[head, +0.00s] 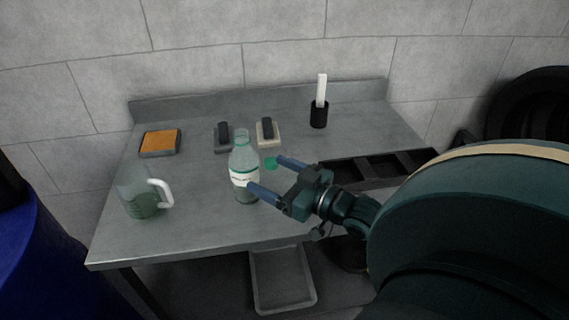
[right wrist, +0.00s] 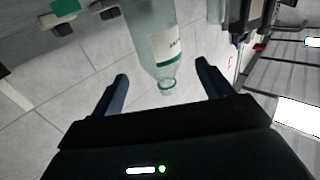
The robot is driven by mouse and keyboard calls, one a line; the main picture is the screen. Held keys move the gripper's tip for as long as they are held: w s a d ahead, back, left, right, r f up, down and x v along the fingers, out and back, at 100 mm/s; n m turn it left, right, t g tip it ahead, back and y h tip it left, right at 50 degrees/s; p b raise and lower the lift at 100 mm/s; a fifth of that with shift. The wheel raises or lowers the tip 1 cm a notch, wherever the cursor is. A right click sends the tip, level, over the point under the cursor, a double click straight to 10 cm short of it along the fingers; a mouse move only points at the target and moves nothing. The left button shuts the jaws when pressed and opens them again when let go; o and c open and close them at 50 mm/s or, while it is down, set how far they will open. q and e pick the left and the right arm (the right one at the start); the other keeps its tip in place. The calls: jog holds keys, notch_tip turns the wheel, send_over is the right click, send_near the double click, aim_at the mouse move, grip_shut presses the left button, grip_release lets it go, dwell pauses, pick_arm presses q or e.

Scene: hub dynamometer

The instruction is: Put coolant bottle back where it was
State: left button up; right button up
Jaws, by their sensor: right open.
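The coolant bottle (head: 243,165), clear with a white label and a green band, stands upright on the grey workbench (head: 200,220). No cap shows on its neck. My right gripper (head: 265,176) is open just right of the bottle, its blue fingers pointing toward it. One fingertip overlaps the lower bottle in the head view, and contact cannot be told. In the right wrist view the bottle (right wrist: 152,30) appears upside down, between the two open fingers (right wrist: 162,72). A small green piece (head: 271,162) lies behind the gripper; it may be a cap. My left gripper is not seen.
A jug (head: 142,206) with green liquid stands front left. Behind are an orange-topped block (head: 160,141), a dark device (head: 223,143), a pale-based device (head: 267,139) and a black cup (head: 319,116). A black compartment tray (head: 345,172) lies right. The bench's front middle is clear.

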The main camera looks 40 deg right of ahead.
jog(key=shift+v, duration=1.25)
jog(key=shift+s, duration=0.1)
